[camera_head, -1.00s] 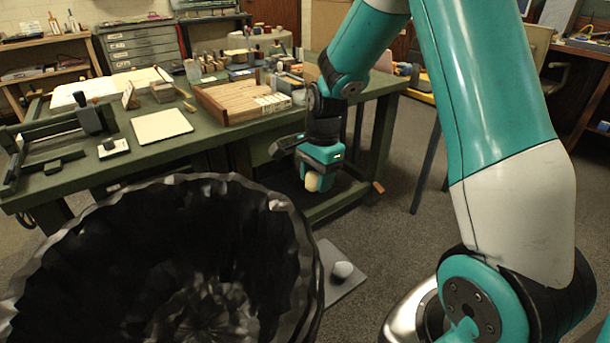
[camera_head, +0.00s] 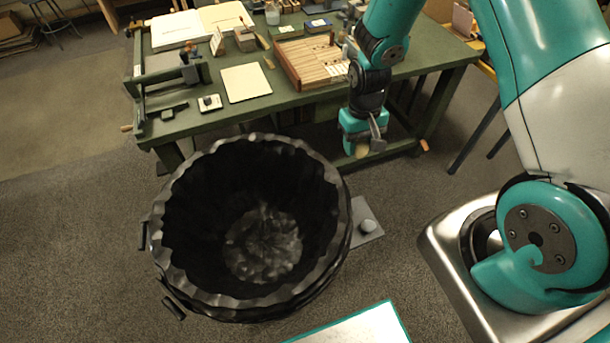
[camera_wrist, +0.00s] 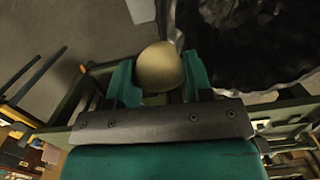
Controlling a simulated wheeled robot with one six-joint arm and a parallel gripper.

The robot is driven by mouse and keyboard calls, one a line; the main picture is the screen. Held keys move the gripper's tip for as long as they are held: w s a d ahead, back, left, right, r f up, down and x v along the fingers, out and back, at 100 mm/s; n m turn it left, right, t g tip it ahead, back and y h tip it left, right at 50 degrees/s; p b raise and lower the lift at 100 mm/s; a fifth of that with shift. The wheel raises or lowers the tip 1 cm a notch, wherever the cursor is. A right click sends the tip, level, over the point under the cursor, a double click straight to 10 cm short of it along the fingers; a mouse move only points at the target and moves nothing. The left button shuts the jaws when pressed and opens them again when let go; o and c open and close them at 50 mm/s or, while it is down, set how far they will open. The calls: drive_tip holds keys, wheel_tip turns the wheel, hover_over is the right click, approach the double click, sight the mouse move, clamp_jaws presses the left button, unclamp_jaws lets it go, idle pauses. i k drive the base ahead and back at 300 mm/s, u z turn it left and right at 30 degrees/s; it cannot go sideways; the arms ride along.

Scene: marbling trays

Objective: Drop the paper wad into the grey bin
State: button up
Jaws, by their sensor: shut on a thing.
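The paper wad (camera_head: 361,151) is a small cream, rounded lump. My gripper (camera_head: 362,147) is shut on it and points down past the far right side of the bin, in front of the workbench. In the wrist view the wad (camera_wrist: 160,68) sits between the two teal fingers of my gripper (camera_wrist: 160,82). The bin (camera_head: 335,215) is a large round tub with a crumpled dark liner over its rim, wide open at the top. It looks nearly black. Its dark liner (camera_wrist: 285,50) also shows at the upper right of the wrist view, to the side of the wad.
A green workbench (camera_head: 290,98) stands behind the bin, bearing a wooden tray (camera_head: 285,62), a cream sheet (camera_head: 246,83) and several tools. Carpet left of the bin is clear.

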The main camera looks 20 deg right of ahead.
sight(268, 245)
drive_tip(key=u, duration=0.5)
drive_tip(key=k, duration=0.65)
drive_tip(key=u, duration=1.05)
drive_tip(key=i, duration=0.95)
drive_tip(key=z, duration=0.45)
